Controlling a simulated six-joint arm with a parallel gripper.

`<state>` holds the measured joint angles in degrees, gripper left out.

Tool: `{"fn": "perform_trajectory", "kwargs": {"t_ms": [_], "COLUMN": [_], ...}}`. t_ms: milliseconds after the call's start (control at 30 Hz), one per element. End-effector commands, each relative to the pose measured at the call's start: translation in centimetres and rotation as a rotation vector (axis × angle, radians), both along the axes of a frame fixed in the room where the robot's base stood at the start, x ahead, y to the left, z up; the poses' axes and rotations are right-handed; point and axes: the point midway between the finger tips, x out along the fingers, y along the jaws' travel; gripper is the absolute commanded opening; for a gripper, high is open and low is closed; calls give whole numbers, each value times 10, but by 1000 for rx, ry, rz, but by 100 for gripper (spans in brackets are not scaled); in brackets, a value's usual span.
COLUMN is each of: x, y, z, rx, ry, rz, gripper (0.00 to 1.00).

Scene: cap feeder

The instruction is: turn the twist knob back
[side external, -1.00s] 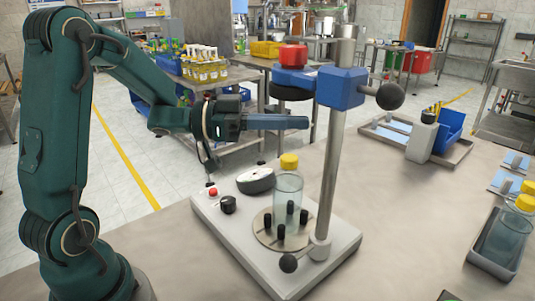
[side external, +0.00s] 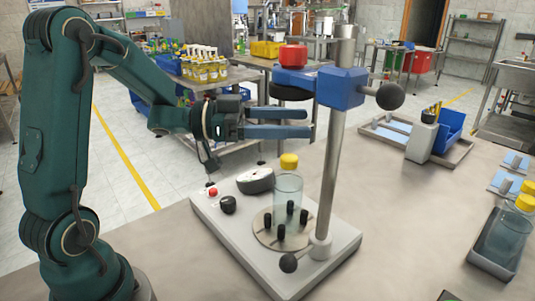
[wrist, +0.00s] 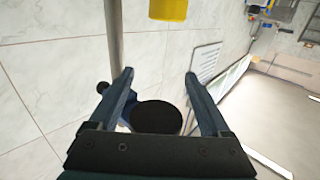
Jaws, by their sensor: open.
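The black twist knob (side external: 228,204) sits on the front left of the pale machine base (side external: 330,262), beside a red button (side external: 212,191). Its pointing direction is too small to tell. My gripper (side external: 308,123) is open and empty, level in the air above the base and well above the knob, below the blue head (side external: 342,88). In the wrist view my gripper (wrist: 158,75) shows both fingers apart with nothing between the tips. The knob does not show clearly there.
A white-and-black oval part (side external: 255,181) lies behind the knob. A tray (side external: 497,245) holds another jar at right.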

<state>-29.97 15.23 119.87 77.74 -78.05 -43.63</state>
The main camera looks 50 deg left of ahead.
Motion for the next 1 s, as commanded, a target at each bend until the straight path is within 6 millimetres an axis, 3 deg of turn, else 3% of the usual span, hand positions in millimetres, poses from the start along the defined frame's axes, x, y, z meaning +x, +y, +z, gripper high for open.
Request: {"fn": "perform_trajectory", "kwargs": {"t_ms": [233, 600, 1000], "x": [-4, -33, -38], "y": [5, 32, 35], "z": [0, 0, 0], "rx": [1, 1, 0], "ry": [0, -1, 0], "rz": [3, 4, -1], "gripper": [82, 82, 82]}}
